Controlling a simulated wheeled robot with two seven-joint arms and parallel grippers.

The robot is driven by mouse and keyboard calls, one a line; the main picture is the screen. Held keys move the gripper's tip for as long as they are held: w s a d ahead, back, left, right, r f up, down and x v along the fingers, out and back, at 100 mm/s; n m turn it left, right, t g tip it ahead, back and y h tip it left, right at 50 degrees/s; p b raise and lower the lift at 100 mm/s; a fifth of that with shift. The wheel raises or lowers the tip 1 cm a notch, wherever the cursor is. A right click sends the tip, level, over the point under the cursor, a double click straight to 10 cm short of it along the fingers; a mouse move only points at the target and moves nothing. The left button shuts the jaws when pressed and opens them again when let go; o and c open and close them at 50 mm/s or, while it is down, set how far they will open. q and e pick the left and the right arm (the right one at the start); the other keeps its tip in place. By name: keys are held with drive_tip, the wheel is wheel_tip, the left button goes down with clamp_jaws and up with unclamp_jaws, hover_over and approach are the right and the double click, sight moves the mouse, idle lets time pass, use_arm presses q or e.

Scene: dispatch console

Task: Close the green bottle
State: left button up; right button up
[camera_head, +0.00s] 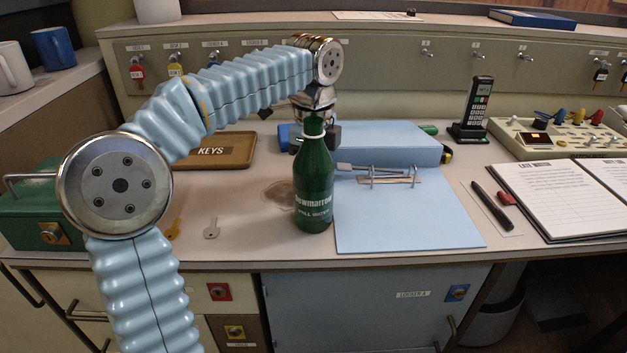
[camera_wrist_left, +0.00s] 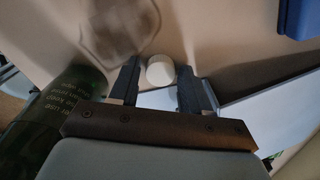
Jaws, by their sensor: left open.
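The green bottle (camera_head: 313,190) stands upright on the desk, with a white label print on its front. In the left wrist view the bottle (camera_wrist_left: 62,115) is at the left, outside the jaws. The open left gripper (camera_wrist_left: 157,88) shows a small round white piece (camera_wrist_left: 160,70) between or just beyond its fingertips. I cannot tell whether the fingers touch it or whether it is the bottle's cap. My right gripper is not in view.
A blue clipboard (camera_head: 405,220) lies right of the bottle, with a blue box (camera_head: 385,140) behind. A phone (camera_head: 475,108) and open binder (camera_head: 560,200) are right.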

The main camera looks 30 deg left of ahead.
use_arm(q)
drive_tip(key=c, duration=0.9)
drive_tip(key=shift+r, duration=0.15)
clamp_jaws()
wheel_tip(320, 180, up, 10)
drive_tip(key=p, duration=0.3)
